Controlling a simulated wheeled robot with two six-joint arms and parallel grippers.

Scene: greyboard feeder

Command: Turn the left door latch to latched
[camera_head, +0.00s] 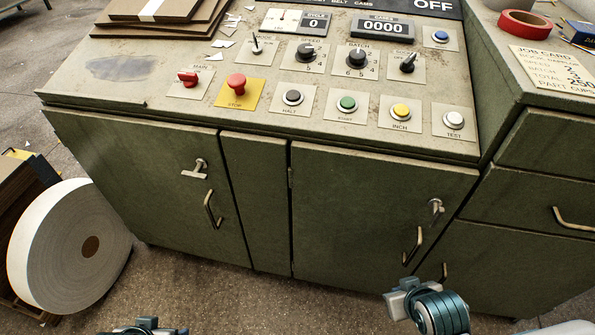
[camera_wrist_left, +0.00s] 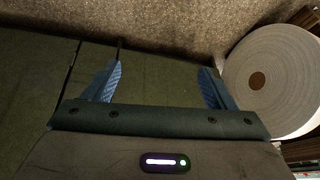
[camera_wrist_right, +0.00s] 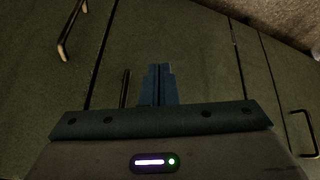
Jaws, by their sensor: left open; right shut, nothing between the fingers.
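The left door latch (camera_head: 195,170) is a metal T-handle on the left cabinet door (camera_head: 150,180), above that door's pull handle (camera_head: 212,210). Its crossbar lies roughly level. My left gripper (camera_wrist_left: 160,75) is open and empty in the left wrist view. Only the top of it (camera_head: 148,328) shows at the bottom edge of the head view, well below the latch and apart from it. My right gripper (camera_wrist_right: 159,85) is shut with nothing in it, in front of the cabinet's right part; it also shows in the head view (camera_head: 402,298). The latch does not show in either wrist view.
The right door latch (camera_head: 436,208) has its crossbar nearly upright, above another pull handle (camera_head: 412,247). A large paper roll (camera_head: 45,250) stands left of the cabinet. The control panel (camera_head: 140,85) with its buttons juts above the doors. Open floor (camera_head: 230,290) lies in front.

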